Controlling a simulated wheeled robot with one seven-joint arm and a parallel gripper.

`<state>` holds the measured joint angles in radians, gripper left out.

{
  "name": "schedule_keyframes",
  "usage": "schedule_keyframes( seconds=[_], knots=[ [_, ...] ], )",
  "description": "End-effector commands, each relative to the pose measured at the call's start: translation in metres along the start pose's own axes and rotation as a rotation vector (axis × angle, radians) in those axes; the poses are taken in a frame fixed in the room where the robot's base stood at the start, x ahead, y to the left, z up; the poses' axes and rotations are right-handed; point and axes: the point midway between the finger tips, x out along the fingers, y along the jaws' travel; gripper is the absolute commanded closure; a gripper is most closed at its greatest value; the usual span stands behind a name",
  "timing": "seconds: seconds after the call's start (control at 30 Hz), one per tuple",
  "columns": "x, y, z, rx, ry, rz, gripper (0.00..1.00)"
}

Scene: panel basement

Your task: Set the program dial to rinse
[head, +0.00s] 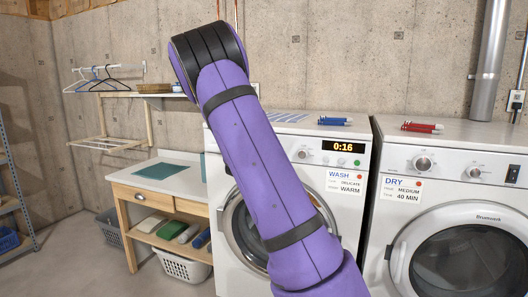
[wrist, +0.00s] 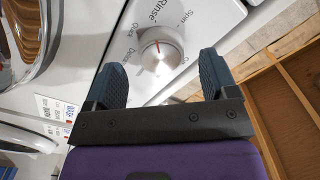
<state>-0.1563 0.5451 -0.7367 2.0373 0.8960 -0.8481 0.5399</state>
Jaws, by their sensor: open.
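The program dial (wrist: 163,60) is a white and silver round knob on the washer's white panel in the wrist view. Its red mark points up, at or close to the Rinse label (wrist: 153,12). Spin, Quick and a partly hidden label starting "Del" are also printed around it. My gripper (wrist: 163,68) is open, with one dark finger on each side of the dial. I cannot tell whether either finger touches the knob. In the head view my purple arm crosses the washer (head: 345,215) and hides this dial and my gripper.
The dryer (head: 400,215) stands right of the washer. A wooden table (head: 165,178) with a drawer and shelf is on the left. Another knob (head: 302,154) is on the washer panel beside the 0:16 display (head: 343,146). Red (head: 422,127) and blue (head: 335,120) items lie on top.

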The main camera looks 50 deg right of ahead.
Motion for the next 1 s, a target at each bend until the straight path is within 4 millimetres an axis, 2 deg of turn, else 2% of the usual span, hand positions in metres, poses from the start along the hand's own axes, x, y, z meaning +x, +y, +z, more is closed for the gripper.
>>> schedule_keyframes(
  seconds=[0.2,0.4,0.6,1.0],
  knots=[
    [-0.043,-0.001,0.001,0.002,-0.003,-0.002,0.21],
    [-0.070,-0.001,0.000,0.001,-0.002,-0.002,0.21],
    [-0.080,0.000,0.000,-0.001,0.000,0.000,0.21],
    [-0.080,0.000,0.000,-0.001,0.000,0.000,0.21]
  ],
)
